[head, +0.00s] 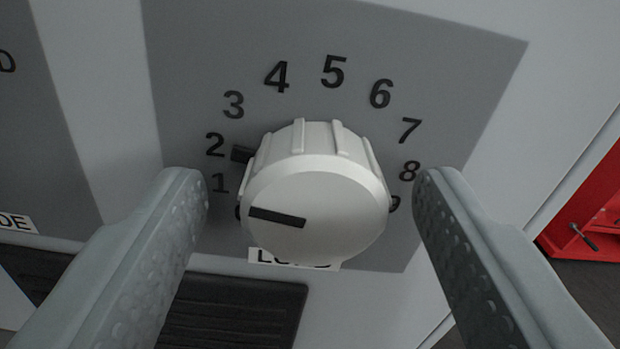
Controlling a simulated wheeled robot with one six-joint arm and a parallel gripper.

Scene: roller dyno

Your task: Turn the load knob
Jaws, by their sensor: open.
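The load knob (318,200) is a white ribbed dial in the middle of the head view. A black line on its face points left. A dark mark on its base sits close to the 2 on the printed scale. The numbers run from 1 at left over 5 at top to 9 at lower right, partly hidden by the knob. A white label (292,259) below is partly covered by it. My gripper (311,190) is open, with one grey finger on each side of the knob and a visible gap on both sides.
The knob is on a grey panel area (450,75) of a light wall. A dark slotted grille (235,312) lies below it. A second grey panel (35,130) is at the left edge. A red object (585,215) stands at the far right.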

